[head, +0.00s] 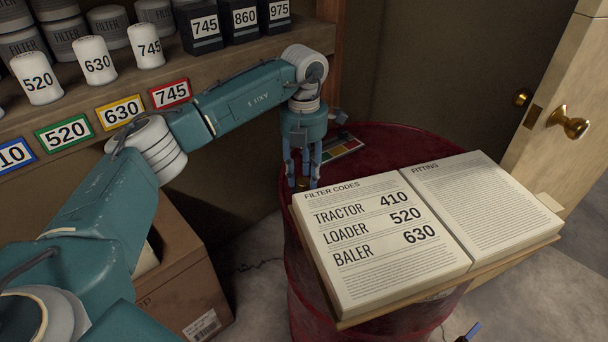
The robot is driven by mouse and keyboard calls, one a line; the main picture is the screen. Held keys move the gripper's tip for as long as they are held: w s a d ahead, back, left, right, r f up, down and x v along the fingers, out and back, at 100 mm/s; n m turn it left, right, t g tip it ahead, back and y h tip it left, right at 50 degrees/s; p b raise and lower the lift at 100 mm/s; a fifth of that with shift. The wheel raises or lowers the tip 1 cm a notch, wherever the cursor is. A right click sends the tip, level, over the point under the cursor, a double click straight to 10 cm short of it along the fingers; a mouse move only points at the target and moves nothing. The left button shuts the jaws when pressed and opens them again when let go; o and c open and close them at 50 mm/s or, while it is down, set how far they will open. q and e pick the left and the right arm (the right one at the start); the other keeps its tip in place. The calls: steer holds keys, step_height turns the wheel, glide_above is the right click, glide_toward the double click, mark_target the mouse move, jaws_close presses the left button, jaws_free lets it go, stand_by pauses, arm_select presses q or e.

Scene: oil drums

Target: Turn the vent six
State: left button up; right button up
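A dark red drum (375,140) stands in the middle of the head view. A small brass-coloured piece (304,184), perhaps the vent, shows low between my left gripper's fingers at the drum's left side. My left gripper (304,180) points straight down there, its fingers on either side of the piece. I cannot tell whether they touch it, and the open book hides part of that spot. A small blue tip (473,330) at the bottom edge may be part of my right gripper; the rest is out of view.
An open book (400,275) with filter codes lies on a board over the drum. A colour-patched card (342,148) lies behind the gripper. Numbered filters (98,60) fill the shelf at left. A cardboard box (175,270) stands below; an open door (560,110) is right.

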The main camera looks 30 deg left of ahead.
arm_select(q)
steer(key=shift+f, duration=0.6)
steer(key=c, duration=0.9)
steer(key=shift+o, duration=0.2)
